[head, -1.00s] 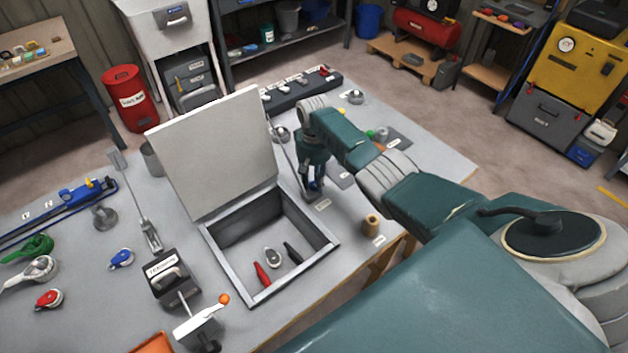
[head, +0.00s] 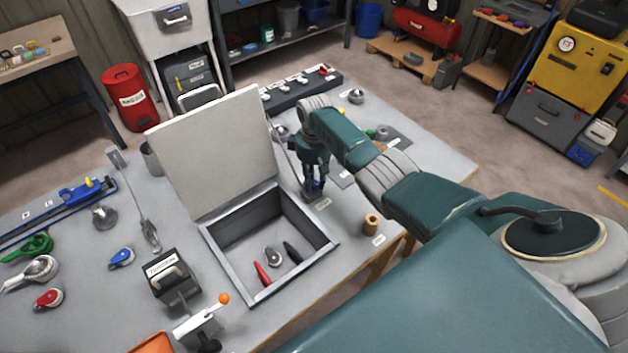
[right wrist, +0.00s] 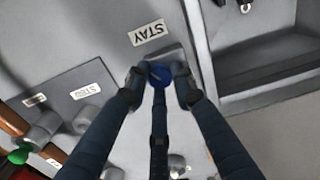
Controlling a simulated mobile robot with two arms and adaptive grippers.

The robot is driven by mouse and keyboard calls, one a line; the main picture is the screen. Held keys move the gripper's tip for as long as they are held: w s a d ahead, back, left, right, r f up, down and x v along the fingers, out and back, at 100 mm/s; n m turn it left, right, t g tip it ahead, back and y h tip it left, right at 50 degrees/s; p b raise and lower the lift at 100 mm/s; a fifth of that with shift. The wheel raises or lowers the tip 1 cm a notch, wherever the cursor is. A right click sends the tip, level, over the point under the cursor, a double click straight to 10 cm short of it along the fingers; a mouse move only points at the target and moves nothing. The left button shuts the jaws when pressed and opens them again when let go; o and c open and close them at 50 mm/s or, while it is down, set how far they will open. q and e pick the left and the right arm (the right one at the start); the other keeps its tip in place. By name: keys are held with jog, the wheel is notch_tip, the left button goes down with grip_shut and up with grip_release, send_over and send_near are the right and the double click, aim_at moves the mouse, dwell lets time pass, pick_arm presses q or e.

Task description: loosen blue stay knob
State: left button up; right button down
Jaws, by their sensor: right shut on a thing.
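The blue stay knob (right wrist: 159,75) shows in the right wrist view, beside a label reading STAY (right wrist: 148,32). My right gripper (right wrist: 160,84) is shut on the knob, with a finger on either side of it. In the head view my right gripper (head: 313,188) points down at the bench beside the open hatch box, and its fingers hide most of the knob. The hatch lid (head: 218,150) stands raised and tilted back, with a thin stay rod (head: 286,150) by its right edge. My left gripper is not in view.
The hatch frame (head: 226,270) is just left of my right gripper; a red, a grey and a black item lie inside. A wooden spool (head: 371,224) stands to the right. A black block (head: 172,278) and a clamp with an orange ball (head: 224,299) stand at the front.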

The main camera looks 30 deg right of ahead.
aim_at(314, 184)
jog(key=shift+w+r, duration=0.15)
jog(key=c, duration=1.5)
grip_release()
jog(key=shift+o, duration=0.2)
notch_tip(314, 184, up, 12)
jog(key=shift+s, duration=0.2)
